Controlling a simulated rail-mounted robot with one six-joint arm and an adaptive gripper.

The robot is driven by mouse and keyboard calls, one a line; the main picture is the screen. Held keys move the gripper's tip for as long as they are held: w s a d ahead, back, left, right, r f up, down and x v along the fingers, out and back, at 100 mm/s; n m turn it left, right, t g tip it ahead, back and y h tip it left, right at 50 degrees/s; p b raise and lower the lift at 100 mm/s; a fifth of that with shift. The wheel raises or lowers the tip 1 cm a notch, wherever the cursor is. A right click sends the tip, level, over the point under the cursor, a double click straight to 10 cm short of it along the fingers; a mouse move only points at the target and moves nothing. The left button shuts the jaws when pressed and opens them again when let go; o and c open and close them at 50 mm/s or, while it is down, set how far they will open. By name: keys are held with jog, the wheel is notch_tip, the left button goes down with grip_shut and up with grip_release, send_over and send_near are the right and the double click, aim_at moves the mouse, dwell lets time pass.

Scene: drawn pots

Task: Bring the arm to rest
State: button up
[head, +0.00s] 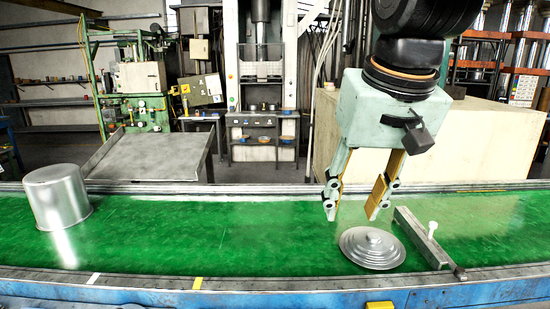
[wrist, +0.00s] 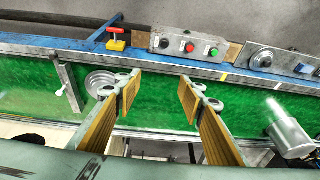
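My gripper (head: 351,212) hangs over the green conveyor belt, fingers down and spread apart with nothing between them. In the wrist view my gripper (wrist: 158,88) also shows its two yellow-padded fingers wide apart over bare belt. A silver pot (head: 57,197) sits on the belt at the far left, tilted in the picture; it also shows at the right of the wrist view (wrist: 287,133). A round stepped silver lid (head: 372,247) with a central knob lies flat on the belt, just in front of the gripper. The lid (wrist: 101,81) is partly hidden by a finger in the wrist view.
A metal bar (head: 423,238) with a white knob crosses the belt right of the lid. The green belt (head: 210,235) is clear between pot and lid. A grey tray table (head: 150,155) and a pale block (head: 465,140) stand behind. A button panel (wrist: 188,45) lines the blue edge.

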jog(key=s+d+f+b, duration=0.1)
jog(key=s+d+f, duration=0.1)
jog(key=s, duration=0.5)
jog(key=s+d+f+b, duration=0.1)
jog(key=s+d+f, duration=0.1)
jog(key=s+f, duration=0.2)
jog(key=s+d+f+b, duration=0.1)
jog(key=s+d+f, duration=0.1)
jog(key=s, duration=0.7)
jog(key=shift+s+d+f+h, duration=0.3)
jog(key=shift+s+d+f, duration=0.1)
jog(key=shift+f, duration=0.25)
